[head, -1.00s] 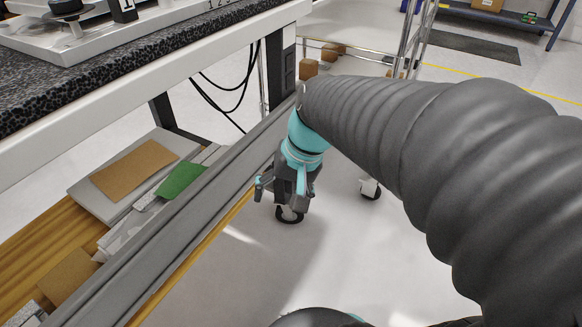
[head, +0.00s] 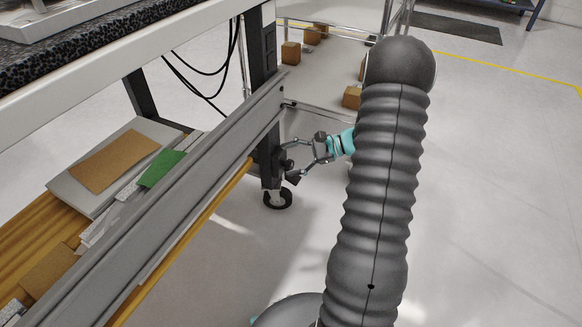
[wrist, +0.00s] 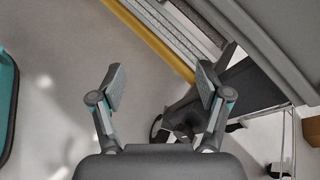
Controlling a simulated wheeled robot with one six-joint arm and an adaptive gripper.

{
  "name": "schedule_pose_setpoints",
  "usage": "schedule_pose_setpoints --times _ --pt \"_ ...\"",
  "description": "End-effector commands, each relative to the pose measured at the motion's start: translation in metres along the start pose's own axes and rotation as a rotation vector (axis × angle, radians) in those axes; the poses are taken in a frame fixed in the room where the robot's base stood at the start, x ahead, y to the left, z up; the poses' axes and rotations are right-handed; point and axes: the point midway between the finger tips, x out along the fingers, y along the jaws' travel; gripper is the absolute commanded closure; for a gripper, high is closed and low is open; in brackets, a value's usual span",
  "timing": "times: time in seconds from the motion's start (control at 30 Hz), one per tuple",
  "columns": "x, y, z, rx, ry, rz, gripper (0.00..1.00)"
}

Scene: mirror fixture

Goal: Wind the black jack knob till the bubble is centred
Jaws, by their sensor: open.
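No black jack knob or bubble can be made out in either current view. The pale fixture plate (head: 75,12) lies on the speckled black bench top (head: 40,62) at the upper left of the head view, mostly cut off by the frame. A small dark piece on it is too cropped to identify. My gripper (head: 288,163) is open and empty, below bench-top height, beside the bench's leg and caster. In the wrist view my gripper (wrist: 160,86) shows both fingers spread with nothing held between them.
A grey rail (head: 190,190) runs along the bench's lower shelf, close to my gripper. The shelf holds a cardboard sheet (head: 113,163) and a green piece (head: 160,168). Black cables (head: 205,90) hang under the bench. Open floor (head: 490,190) lies to the right.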

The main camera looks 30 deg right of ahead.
Motion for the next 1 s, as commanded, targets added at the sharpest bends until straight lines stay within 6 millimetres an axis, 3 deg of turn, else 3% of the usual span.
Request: schedule_pose_setpoints --times 0.03,0.3,0.5,0.73,1.0 --pt "-0.006 0.002 -0.026 0.053 -0.020 -0.058 0.24" --pt "-0.040 0.014 -0.136 0.259 -0.111 -0.368 0.24" --pt "-0.058 0.030 -0.187 0.343 -0.147 -0.524 0.24" --pt "-0.061 0.033 -0.203 0.368 -0.158 -0.576 0.24" --pt "-0.027 0.011 -0.200 0.366 -0.159 -0.572 0.24"
